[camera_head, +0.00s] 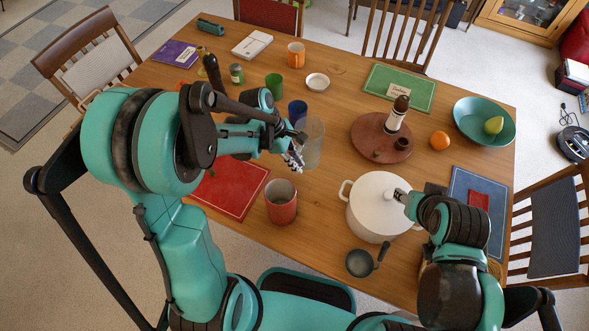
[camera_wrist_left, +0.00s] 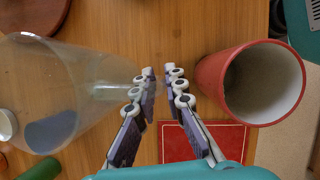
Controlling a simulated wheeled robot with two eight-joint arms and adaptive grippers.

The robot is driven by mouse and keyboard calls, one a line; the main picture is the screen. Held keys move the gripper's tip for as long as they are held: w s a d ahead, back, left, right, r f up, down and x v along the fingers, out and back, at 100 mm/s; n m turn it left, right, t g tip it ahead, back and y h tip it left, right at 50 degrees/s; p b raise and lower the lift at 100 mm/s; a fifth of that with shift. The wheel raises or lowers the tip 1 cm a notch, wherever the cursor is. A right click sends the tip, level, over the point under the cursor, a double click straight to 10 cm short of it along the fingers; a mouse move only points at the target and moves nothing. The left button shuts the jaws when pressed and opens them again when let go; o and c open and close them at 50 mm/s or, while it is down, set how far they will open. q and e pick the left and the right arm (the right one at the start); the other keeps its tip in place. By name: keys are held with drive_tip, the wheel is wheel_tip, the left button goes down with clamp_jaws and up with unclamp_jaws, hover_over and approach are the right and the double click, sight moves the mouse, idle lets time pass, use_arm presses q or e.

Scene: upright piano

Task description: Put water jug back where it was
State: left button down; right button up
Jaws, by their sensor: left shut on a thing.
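The water jug is a clear, see-through vessel (camera_head: 313,145) near the middle of the table in the head view. It fills the left side of the left wrist view (camera_wrist_left: 75,75), with a blue cup seen through it. My left gripper (camera_head: 294,156) is beside the jug and shut on it, at the side facing my arm. In the left wrist view its fingers (camera_wrist_left: 163,100) stand on either side of a barely visible clear part. I cannot tell whether the jug touches the table. My right gripper (camera_head: 402,196) is at the white pot (camera_head: 375,215); its fingers are too small to read.
A red cup (camera_head: 281,203) stands close to the left gripper, near a red placemat (camera_head: 228,188). A blue cup (camera_head: 297,110) and green cup (camera_head: 274,86) stand behind. A round wooden board (camera_head: 366,137) with a bottle lies right. A small pan (camera_head: 360,263) is in front.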

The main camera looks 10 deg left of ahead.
use_arm(q)
drive_tip(key=f, duration=0.1)
drive_tip(key=f+b, duration=0.1)
drive_tip(key=f, duration=0.1)
drive_tip(key=w+a+f+b, duration=0.1)
drive_tip(key=shift+f, duration=0.4)
drive_tip(key=shift+f, duration=0.2)
drive_tip(key=c, duration=1.6)
unclamp_jaws()
drive_tip(key=shift+r, duration=0.1)
